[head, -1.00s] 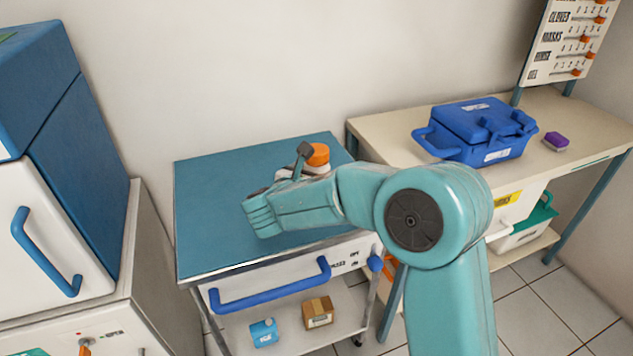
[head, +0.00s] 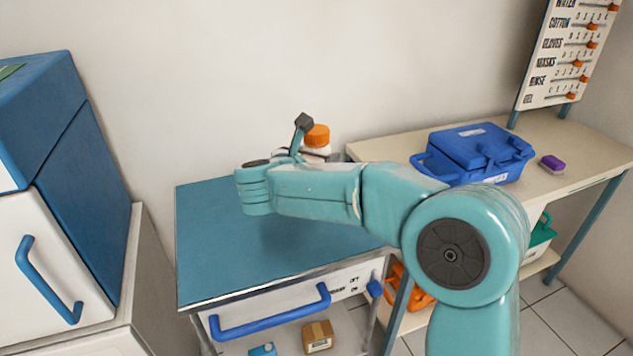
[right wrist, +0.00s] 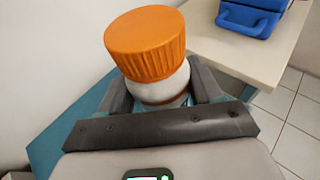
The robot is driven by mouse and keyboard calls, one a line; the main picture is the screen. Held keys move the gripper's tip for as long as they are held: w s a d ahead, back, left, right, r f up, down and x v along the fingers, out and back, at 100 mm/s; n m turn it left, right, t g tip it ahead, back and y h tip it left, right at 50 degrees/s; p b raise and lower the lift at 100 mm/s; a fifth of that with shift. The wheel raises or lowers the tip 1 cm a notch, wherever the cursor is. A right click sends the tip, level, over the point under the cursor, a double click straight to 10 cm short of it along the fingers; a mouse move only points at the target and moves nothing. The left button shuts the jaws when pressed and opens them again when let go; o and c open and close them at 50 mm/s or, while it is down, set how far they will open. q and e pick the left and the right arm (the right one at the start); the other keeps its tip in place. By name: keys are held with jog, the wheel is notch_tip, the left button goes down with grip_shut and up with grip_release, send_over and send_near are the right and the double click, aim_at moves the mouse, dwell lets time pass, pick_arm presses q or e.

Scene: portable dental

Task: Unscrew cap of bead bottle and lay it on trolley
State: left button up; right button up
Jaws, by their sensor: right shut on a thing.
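The bead bottle (head: 317,148) has a ribbed orange cap (head: 317,135) on top and a white neck. In the right wrist view the orange cap (right wrist: 146,42) sits on the bottle's white neck (right wrist: 160,88), tilted in the picture. My right gripper (right wrist: 165,95) is shut on the bottle below the cap, one finger on each side. In the head view my right arm hides most of that gripper and the lower bottle. The trolley (head: 215,245) has a blue-green top, bare where it shows. My left gripper is not in view.
A cream bench (head: 585,140) on the right bears a blue case (head: 470,150) and a purple block (head: 552,163). A blue and white cabinet (head: 60,190) stands at the left. A blue handle (head: 270,315) runs along the trolley's front.

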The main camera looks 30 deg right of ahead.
aim_at(316, 129)
notch_tip(316, 129, up, 9)
jog(key=shift+p, duration=0.65)
jog(key=o, duration=0.3)
jog(key=c, duration=0.5)
jog(key=shift+c, duration=0.2)
